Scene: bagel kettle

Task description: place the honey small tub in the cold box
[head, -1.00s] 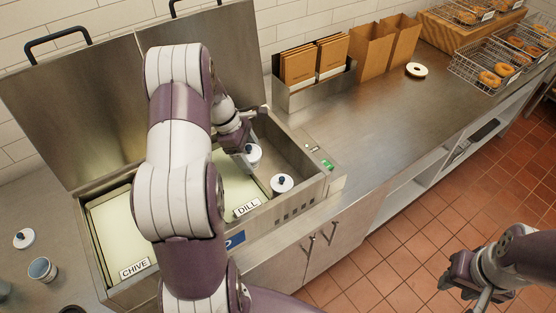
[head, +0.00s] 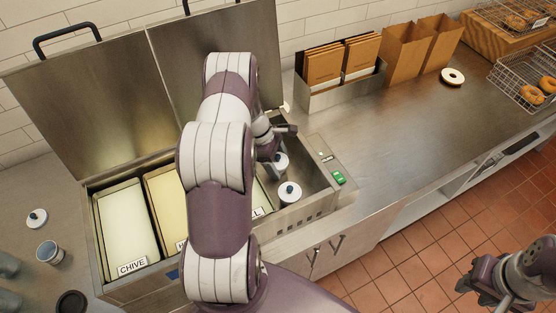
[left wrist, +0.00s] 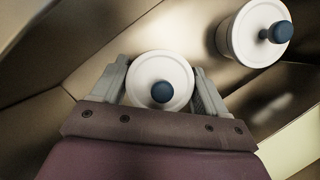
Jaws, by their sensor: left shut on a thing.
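My left gripper (head: 278,150) is shut on a small tub (head: 280,164) with a white lid and blue knob. I cannot read a label on it. The left wrist view shows the held tub (left wrist: 160,82) between both fingers. It is at the open right-hand bay of the steel cold box (head: 300,224); I cannot tell whether it touches the floor. A second, similar lidded tub (head: 289,192) stands in the same bay, nearer the front, apart from the held one. It also shows in the left wrist view (left wrist: 255,35). My right gripper (head: 476,284) hangs over the floor.
The cold box lids (head: 88,100) stand open. The CHIVE tray (head: 128,225) is at left; my left arm hides part of the box. A loose white lid (head: 37,218) and a cup (head: 48,252) are on the left counter. The counter (head: 400,130) right of the box is mostly clear.

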